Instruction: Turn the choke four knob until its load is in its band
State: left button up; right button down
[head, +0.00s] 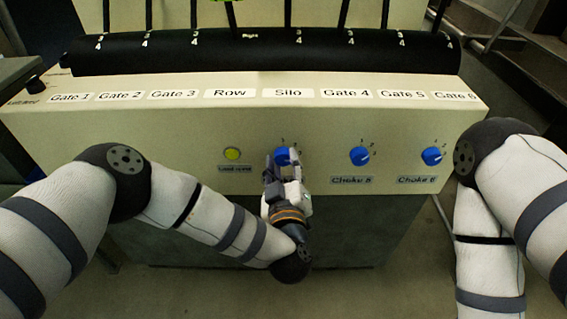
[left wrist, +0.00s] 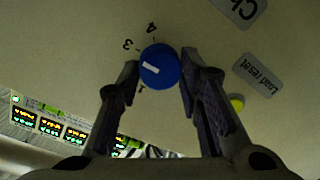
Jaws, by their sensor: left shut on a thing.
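The blue choke four knob (head: 283,156) is on the cream front panel, left of the Choke 5 knob (head: 359,156). My left gripper (head: 281,163) is at it and covers its label in the head view. In the left wrist view the knob (left wrist: 160,66) sits between the two fingertips of my left gripper (left wrist: 160,75), which is shut on it. Its white mark points left, between the numerals 3 and 1; a finger covers the dial there. Its label (left wrist: 240,10) is cut off after "Ch". My right gripper is out of view.
A yellow Load reset button (head: 232,154) is left of the knob. The Choke 6 knob (head: 431,156) is at the right. Small lit displays (left wrist: 50,127) show in the left wrist view, too small to read. Levers rise from the black curved top (head: 260,52).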

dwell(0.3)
pick_arm(q)
jog(key=o, duration=1.2)
jog(key=shift+c, duration=0.2)
jog(key=shift+s, duration=0.1)
jog(key=s, duration=1.1)
jog(key=shift+s+d+r, duration=0.25)
jog(key=shift+s, duration=0.15)
